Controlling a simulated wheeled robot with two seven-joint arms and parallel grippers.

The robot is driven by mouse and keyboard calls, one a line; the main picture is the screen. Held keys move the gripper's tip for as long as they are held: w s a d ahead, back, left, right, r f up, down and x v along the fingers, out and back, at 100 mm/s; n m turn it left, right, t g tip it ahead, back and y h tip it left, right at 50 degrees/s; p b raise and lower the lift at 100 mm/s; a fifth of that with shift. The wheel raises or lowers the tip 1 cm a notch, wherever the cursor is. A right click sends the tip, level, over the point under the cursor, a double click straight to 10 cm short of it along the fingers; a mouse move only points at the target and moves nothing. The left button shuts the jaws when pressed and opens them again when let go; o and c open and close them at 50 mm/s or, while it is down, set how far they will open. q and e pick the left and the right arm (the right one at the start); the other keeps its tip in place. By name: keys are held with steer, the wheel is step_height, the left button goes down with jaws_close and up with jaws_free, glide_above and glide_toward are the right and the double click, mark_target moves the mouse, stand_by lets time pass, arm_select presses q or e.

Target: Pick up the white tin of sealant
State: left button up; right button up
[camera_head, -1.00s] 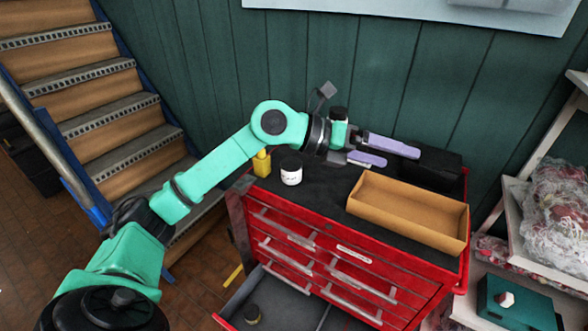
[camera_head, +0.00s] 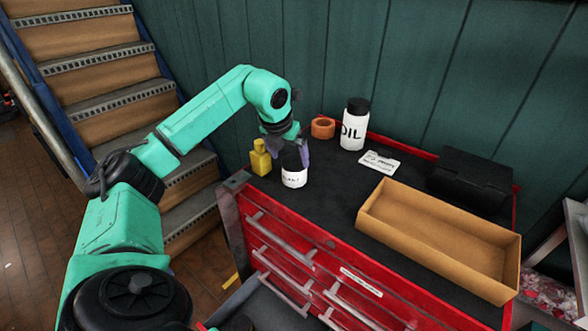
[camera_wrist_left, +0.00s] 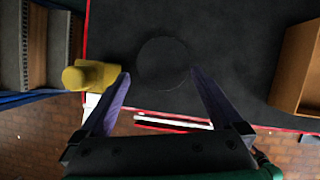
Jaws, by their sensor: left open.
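The white tin of sealant (camera_head: 294,179), with a black lid and partly readable lettering, stands upright on the dark top of the red tool chest, near its left front edge. In the left wrist view its round dark lid (camera_wrist_left: 163,60) lies between the fingertips and slightly beyond them. My left gripper (camera_head: 289,153) is open and points down at the tin's lid, with its purple fingers on either side. Both fingers also show in the left wrist view (camera_wrist_left: 160,77). I cannot tell whether either finger touches the tin. My right gripper is not in view.
A yellow bottle (camera_head: 261,158) stands close left of the tin. Behind are an orange roll (camera_head: 323,127), a white OIL bottle (camera_head: 354,130) and a white card (camera_head: 379,162). An open cardboard box (camera_head: 440,253) and a black case (camera_head: 472,178) occupy the right side.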

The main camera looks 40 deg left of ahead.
mark_target(293, 162)
arm_select(q)
steer(key=p+x, duration=0.1)
steer(key=x, duration=0.1)
steer(key=p+x, duration=0.1)
steer(key=x, duration=0.1)
steer(key=shift+w+d+f, duration=0.25)
steer(key=shift+w+f, duration=0.05)
steer(key=shift+w, duration=0.1)
steer(key=shift+f, duration=0.3)
steer(key=shift+a+f, duration=0.1)
steer(key=c, duration=1.4)
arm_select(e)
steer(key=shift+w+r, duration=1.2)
